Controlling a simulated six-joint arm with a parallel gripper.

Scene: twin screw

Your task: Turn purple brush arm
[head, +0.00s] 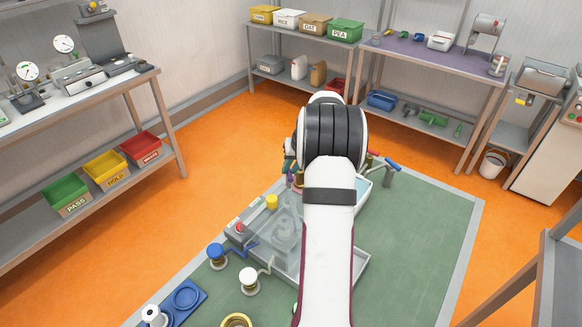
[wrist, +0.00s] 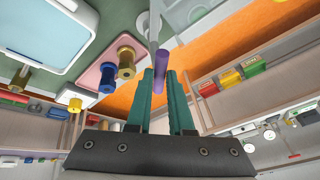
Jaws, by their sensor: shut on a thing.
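The purple brush arm shows as a short purple cylinder (wrist: 162,62) in the wrist view, with a grey rod running up from it. My gripper (wrist: 161,78), with green fingers, is shut on this purple piece at its fingertips. In the head view my gripper (head: 290,166) is partly hidden behind my own white arm, and only a small bit of purple (head: 290,179) shows just below it. It is beside a grey machine with a clear cover (head: 285,232). Most of the brush arm and its pivot are hidden in the head view.
Near the machine are a yellow knob (head: 272,202), a red button (head: 238,227), a blue-topped crank (head: 215,251) and a white-topped crank (head: 249,276). A blue plate (head: 187,296) lies at the front left. A pale tub (head: 363,195) stands right of my arm. The green mat (head: 430,235) is clear at right.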

